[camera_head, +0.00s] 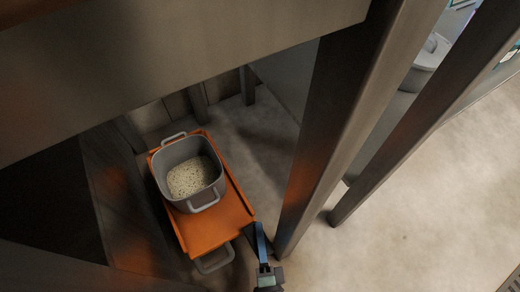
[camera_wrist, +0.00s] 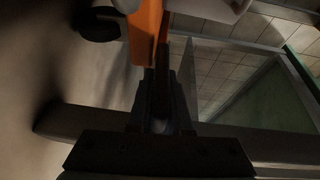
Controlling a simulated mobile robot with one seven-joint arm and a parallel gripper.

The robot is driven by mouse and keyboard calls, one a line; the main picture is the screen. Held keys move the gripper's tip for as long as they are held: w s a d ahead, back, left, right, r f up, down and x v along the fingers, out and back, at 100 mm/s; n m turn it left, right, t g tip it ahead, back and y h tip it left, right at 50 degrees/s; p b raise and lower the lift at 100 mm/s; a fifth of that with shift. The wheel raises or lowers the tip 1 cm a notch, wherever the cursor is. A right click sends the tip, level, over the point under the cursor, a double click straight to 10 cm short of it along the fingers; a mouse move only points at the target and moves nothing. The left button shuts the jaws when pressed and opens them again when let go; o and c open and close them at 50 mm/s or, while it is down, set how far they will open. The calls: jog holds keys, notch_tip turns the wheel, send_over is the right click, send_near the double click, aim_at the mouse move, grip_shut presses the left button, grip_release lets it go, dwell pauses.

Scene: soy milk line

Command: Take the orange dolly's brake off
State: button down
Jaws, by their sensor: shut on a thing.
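The orange dolly (camera_head: 226,218) stands on the floor between dark metal posts. Its orange edge (camera_wrist: 146,35) and a black wheel (camera_wrist: 96,23) show in the wrist view. My gripper (camera_head: 260,232) is at the dolly's near right corner. In the wrist view its dark fingers (camera_wrist: 162,75) are close together, shut on a narrow part at the orange edge, which looks like the brake. The fingers and shadow hide most of that part, so I cannot tell the brake's position.
A grey pot (camera_head: 205,194) with pale grains (camera_head: 190,177) sits on the dolly. A thick post (camera_head: 325,140) rises just right of my gripper. A wide beam crosses above. Clear floor (camera_head: 420,220) lies to the right.

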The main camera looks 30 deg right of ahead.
jog(key=shift+r, duration=0.1)
dwell(0.4)
jog(key=r+g+p, duration=0.1)
jog(key=p, duration=0.3)
jog(key=g+p, duration=0.1)
jog(key=p, duration=0.1)
jog(key=n+p, duration=0.1)
jog(key=p, duration=0.2)
jog(key=shift+w+r+g+y, duration=0.15)
jog(key=shift+r+g+y, duration=0.2)
jog(key=shift+g+y, duration=0.05)
jog(key=shift+f+g+p, duration=0.15)
jog(key=shift+g+p, duration=0.35)
jog(key=shift+p, duration=0.45)
jog(key=shift+f, duration=0.15)
jog(key=c, duration=0.8)
grip_release()
jog(key=shift+c, duration=0.2)
